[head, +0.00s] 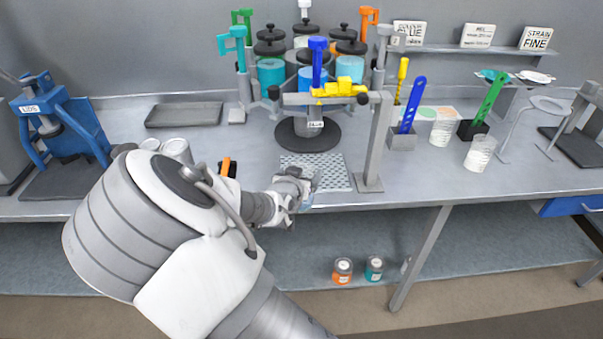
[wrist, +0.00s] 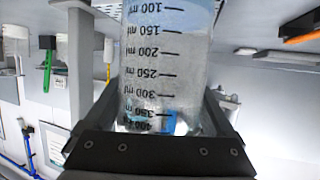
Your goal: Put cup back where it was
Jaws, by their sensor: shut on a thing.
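My gripper (head: 292,190) is at the front of the bench, beside the left front part of a perforated grey plate (head: 335,182). It is shut on a clear cup (head: 314,184), mostly hidden by the gripper in the head view. In the wrist view the cup (wrist: 165,65) fills the middle, between the two fingers of my gripper (wrist: 160,108). Its printed millilitre marks read upside down there. A blue patch shows at its lower end in that picture; I cannot tell whether it is content or background. I cannot tell whether the cup touches the plate.
A dark tray (head: 184,115) lies at the back left.

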